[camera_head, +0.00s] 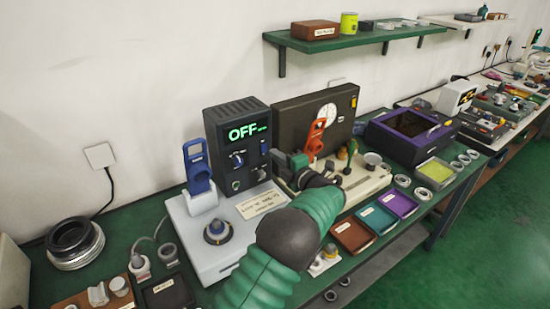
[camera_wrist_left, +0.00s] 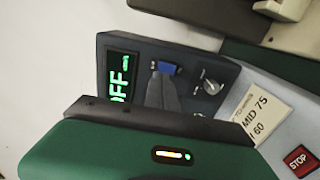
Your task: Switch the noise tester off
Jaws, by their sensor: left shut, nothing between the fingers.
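The noise tester (camera_head: 225,117) is a dark box with a display (camera_head: 248,131) that reads OFF in green. The display also shows in the left wrist view (camera_wrist_left: 121,75), turned on its side. A blue switch (camera_wrist_left: 165,68) and a grey knob (camera_wrist_left: 211,87) sit on its front face. My left gripper (camera_head: 277,157) is shut and empty at the right side of the tester's front. In the left wrist view its grey fingertips (camera_wrist_left: 162,78) are at the blue switch; I cannot tell if they touch it. My right gripper is not in view.
A pale base (camera_head: 205,258) with a blue clamp (camera_head: 197,168) and a round fixture (camera_head: 217,231) stands in front. A card (camera_wrist_left: 258,110) and a red STOP label (camera_wrist_left: 299,160) lie near the tester. A gauge box (camera_head: 350,97) and coloured trays (camera_head: 377,218) are to the right.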

